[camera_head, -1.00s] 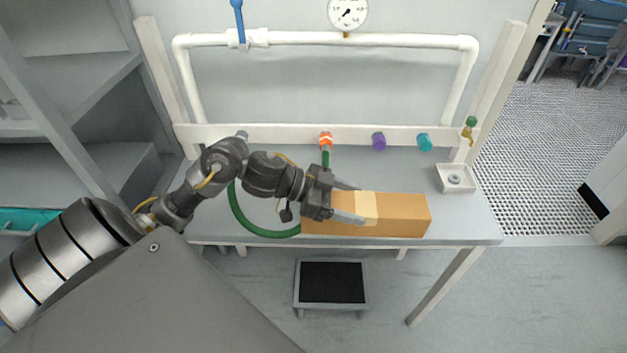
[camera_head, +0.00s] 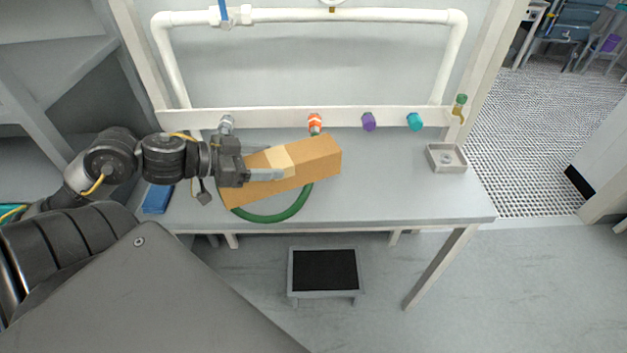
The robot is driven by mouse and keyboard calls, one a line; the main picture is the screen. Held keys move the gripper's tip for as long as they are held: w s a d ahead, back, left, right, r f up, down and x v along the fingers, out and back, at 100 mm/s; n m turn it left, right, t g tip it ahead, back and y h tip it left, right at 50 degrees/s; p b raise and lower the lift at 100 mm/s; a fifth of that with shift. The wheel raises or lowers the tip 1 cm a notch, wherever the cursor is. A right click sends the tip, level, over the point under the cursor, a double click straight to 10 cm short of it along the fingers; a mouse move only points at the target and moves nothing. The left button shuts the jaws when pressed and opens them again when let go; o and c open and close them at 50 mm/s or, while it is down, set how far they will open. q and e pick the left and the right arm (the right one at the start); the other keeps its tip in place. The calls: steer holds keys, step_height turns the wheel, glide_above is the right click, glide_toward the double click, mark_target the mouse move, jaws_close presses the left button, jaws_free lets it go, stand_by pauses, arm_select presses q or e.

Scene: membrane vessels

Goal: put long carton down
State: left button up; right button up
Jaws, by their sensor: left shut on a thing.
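The long carton (camera_head: 318,158) is a brown box with a pale tape band around its middle. It lies at a slant over the left half of the grey bench (camera_head: 400,190), its right end further back than its left end. My left gripper (camera_head: 268,174) is shut on the carton near the tape band. I cannot tell whether the carton touches the bench or hangs just above it. The carton covers part of the green hose (camera_head: 275,216). My right gripper is not in view.
Orange (camera_head: 315,122), purple (camera_head: 369,121) and teal (camera_head: 415,121) fittings line the back rail. A small square tray (camera_head: 447,158) stands at the bench's right end. A blue object (camera_head: 157,199) lies at the left. The bench's right half is mostly clear. A black-topped step (camera_head: 325,271) stands below.

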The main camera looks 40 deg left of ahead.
arm_select(q)
steer(key=shift+w+f, duration=3.2)
steer(key=shift+w, duration=0.25)
steer(key=shift+w+f, duration=3.2)
steer(key=shift+w, duration=0.2)
steer(key=shift+f, duration=0.15)
steer(key=o, duration=1.2)
steer(key=v, duration=1.2)
